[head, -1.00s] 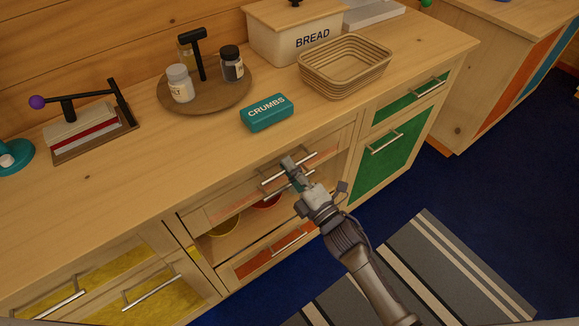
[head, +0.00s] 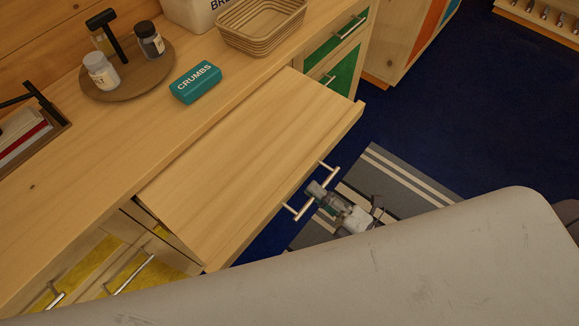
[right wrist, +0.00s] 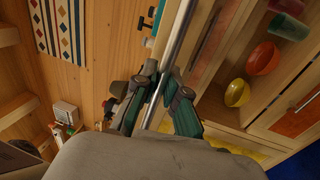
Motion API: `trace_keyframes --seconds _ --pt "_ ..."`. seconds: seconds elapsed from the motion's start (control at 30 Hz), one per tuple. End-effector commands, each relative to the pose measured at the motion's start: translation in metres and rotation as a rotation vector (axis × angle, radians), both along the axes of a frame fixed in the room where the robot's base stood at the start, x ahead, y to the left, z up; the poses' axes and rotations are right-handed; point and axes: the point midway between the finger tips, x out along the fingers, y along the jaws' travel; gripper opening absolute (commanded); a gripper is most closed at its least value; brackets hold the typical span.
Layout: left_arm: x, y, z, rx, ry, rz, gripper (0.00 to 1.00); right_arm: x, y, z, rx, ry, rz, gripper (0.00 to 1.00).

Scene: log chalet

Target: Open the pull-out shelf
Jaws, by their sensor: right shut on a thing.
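The pull-out shelf (head: 255,150) is a plain light-wood board sticking well out from under the counter top. Its metal bar handle (head: 294,213) runs along the front edge. My right gripper (head: 317,190) is shut on the middle of this handle, partly covering it. In the right wrist view, the two dark green fingers of the right gripper (right wrist: 160,90) close around the handle bar (right wrist: 179,42). My left gripper is in neither current view.
The counter top (head: 60,175) holds a teal crumbs box (head: 195,83), a wicker basket (head: 262,25) and a round tray (head: 128,90) with jars. A striped rug (head: 410,180) lies on the blue floor. Bowls (right wrist: 238,93) stand in the open cabinet below. My own grey part covers the lower right.

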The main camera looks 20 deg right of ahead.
Motion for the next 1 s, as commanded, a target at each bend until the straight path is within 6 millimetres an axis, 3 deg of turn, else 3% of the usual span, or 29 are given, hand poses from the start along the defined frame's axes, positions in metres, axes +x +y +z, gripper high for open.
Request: trace_keyframes --seconds 0.1,0.3,0.77,0.8,0.9,0.93,1.0 --pt "0.000 0.000 0.003 0.000 -0.001 0.000 0.40 -0.020 -0.013 -0.001 -0.001 0.005 0.000 0.00" --pt "0.001 0.000 0.004 0.000 -0.001 0.000 0.40 -0.036 -0.025 -0.001 0.000 0.003 0.000 0.00" --pt "0.001 0.000 0.004 0.000 -0.001 0.001 0.40 -0.039 -0.029 -0.001 0.000 0.002 -0.001 0.00" --pt "0.001 0.000 0.004 0.000 -0.001 0.001 0.40 -0.039 -0.029 -0.001 0.000 0.002 -0.001 0.16" --pt "0.001 0.000 0.004 0.000 -0.001 0.001 0.40 -0.039 -0.029 -0.001 0.000 0.002 -0.001 0.32" --pt "0.001 0.000 0.004 0.000 -0.001 0.001 0.40 -0.039 -0.029 -0.001 0.000 0.002 -0.001 0.37" --pt "0.001 0.000 0.004 0.000 -0.001 0.001 0.40 -0.039 -0.028 -0.001 0.001 0.001 -0.001 0.37"
